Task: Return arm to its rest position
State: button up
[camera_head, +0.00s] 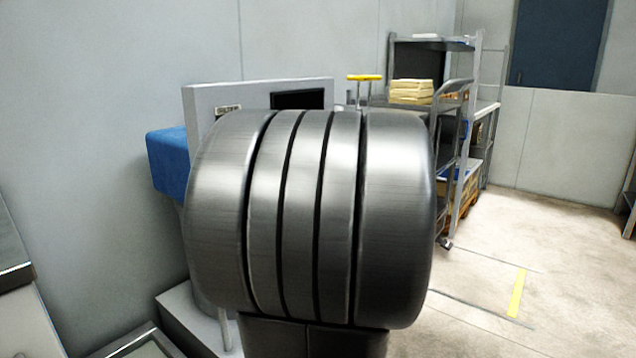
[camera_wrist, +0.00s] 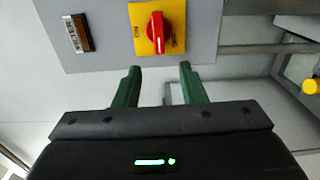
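In the wrist view, my gripper (camera_wrist: 160,68) has two green fingers standing apart with nothing between them. A red rotary switch (camera_wrist: 157,28) on a yellow plate (camera_wrist: 172,44) is mounted on a grey panel (camera_wrist: 108,30) just beyond the fingertips. The fingers look apart from the knob, but the exact gap is hard to judge. In the head view, a large banded metal part of my arm (camera_head: 310,215) fills the middle and hides much of the machine behind it. My gripper does not show there.
The head view shows a light grey machine housing (camera_head: 205,95), a blue part (camera_head: 168,160) and a yellow-topped handle (camera_head: 364,77). A metal rack (camera_head: 432,48) holds stacked yellowish goods (camera_head: 411,90). Open floor (camera_head: 560,285) lies at right. A yellow knob (camera_wrist: 309,86) shows in the wrist view.

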jog(key=w+a+m+p, duration=0.3)
jog(key=w+a+m, duration=0.2)
jog(key=w+a, duration=0.1)
jog(key=shift+a+r+m, duration=0.3)
jog(key=shift+a+r, duration=0.15)
jog(key=shift+a, duration=0.25)
jog(key=shift+d+f, duration=0.1)
dwell(0.4)
